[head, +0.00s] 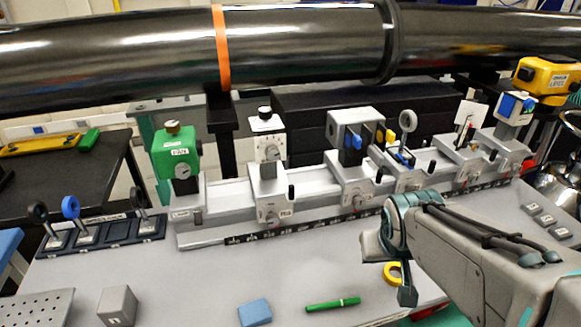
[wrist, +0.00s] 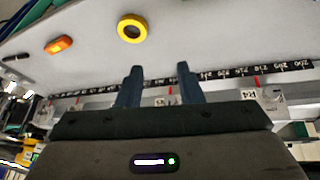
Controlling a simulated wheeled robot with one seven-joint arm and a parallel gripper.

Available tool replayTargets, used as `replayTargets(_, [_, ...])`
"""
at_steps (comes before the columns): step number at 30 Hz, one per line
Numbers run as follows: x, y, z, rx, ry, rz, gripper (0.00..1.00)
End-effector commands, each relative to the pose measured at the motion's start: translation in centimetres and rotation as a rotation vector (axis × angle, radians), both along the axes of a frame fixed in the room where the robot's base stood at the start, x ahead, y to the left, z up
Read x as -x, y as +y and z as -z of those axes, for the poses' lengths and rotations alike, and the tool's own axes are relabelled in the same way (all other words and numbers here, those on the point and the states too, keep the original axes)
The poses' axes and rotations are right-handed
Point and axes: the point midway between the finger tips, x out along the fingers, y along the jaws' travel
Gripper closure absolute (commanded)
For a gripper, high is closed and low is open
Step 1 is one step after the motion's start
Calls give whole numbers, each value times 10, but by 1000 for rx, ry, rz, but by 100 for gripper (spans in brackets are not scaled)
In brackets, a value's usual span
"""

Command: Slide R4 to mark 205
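Carriage R4 (wrist: 252,94) shows its white label in the wrist view, right of my fingers, at the scale strip (wrist: 222,75). A red pointer stands by it; I cannot read its exact value, nor find mark 205 with certainty. My gripper (wrist: 159,68) is open, with two dark fingers apart and nothing between them. Another labelled carriage (wrist: 162,101) shows partly between and behind the fingers. In the head view several carriages stand along the pale rail (head: 232,196); their labels are too small to tell which is R4. My arm reaches in from the right, and the fingertips are not clear there.
A yellow tape ring (head: 393,273) lies on the table in front of the rail. A green pen (head: 333,304), blue block (head: 255,312) and grey block (head: 118,306) lie further left. An orange item (wrist: 59,44) shows in the wrist view. A large dark pipe (head: 120,52) runs above and behind.

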Motion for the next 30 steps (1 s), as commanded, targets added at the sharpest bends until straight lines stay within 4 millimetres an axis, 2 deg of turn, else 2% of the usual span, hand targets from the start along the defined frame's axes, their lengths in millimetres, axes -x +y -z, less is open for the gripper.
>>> replayTargets(3, [-42, -22, 5, 78, -141, -38, 67])
replayTargets(6, [-75, -30, 6, 120, -262, -105, 67])
replayTargets(10, [-111, -27, 8, 131, -413, -224, 67])
replayTargets(15, [-141, -5, 13, 65, -593, -406, 67])
replayTargets(18, [-149, 14, 16, -19, -691, -515, 67])
replayTargets(21, [-147, 34, 17, -133, -784, -620, 67])
replayTargets(25, [-136, 58, 14, -305, -886, -728, 67])
replayTargets(30, [-117, 74, 6, -491, -978, -813, 67])
